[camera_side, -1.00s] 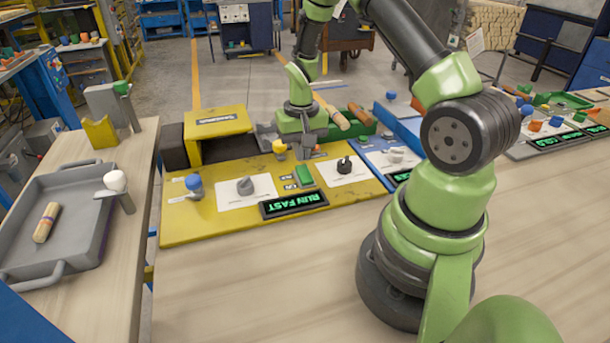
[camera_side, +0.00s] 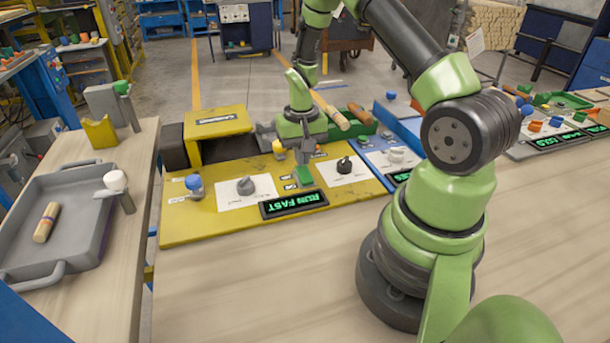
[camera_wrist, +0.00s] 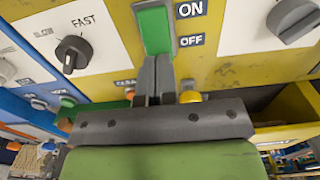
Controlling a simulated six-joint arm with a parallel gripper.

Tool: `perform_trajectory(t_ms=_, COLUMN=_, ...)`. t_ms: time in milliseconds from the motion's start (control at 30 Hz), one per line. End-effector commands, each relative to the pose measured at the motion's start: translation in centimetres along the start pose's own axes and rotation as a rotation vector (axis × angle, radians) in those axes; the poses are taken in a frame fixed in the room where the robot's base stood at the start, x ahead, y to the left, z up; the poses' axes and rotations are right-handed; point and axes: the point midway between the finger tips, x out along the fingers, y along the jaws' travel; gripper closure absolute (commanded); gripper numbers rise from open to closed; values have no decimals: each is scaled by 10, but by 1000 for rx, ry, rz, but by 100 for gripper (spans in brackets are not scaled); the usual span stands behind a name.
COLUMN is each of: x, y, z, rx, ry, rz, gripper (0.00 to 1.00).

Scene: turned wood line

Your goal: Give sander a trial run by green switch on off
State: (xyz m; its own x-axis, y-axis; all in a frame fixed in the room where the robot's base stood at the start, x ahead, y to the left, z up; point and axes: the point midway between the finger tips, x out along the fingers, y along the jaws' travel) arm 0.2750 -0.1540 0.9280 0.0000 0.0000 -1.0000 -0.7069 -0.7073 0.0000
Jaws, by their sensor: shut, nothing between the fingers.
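The green switch (camera_side: 304,178) is on the yellow panel (camera_side: 220,222). In the wrist view the green switch (camera_wrist: 153,30) has ON and OFF labels beside it. My gripper (camera_side: 303,160) is shut and empty, pointing down at the switch's far end. In the wrist view the shut fingertips of my gripper (camera_wrist: 155,58) are at the OFF end and overlap the switch's edge; I cannot tell if they press it. The fingers partly hide the switch in the side view.
A grey knob (camera_side: 245,186) and a black knob (camera_side: 344,165) flank the switch. A blue button (camera_side: 194,184) and a yellow button (camera_side: 279,146) stand on the same panel. A blue panel (camera_side: 378,163) adjoins at right. The wooden bench front (camera_side: 250,290) is clear.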

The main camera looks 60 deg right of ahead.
Motion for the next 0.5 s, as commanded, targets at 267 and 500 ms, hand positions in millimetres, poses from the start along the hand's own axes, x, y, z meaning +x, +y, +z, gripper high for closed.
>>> perform_trajectory(t_ms=267, x=4, y=0, z=0, rx=0, ry=-1, rz=0, gripper=100)
perform_trajectory(t_ms=500, x=8, y=0, z=0, rx=0, ry=0, rz=0, gripper=100)
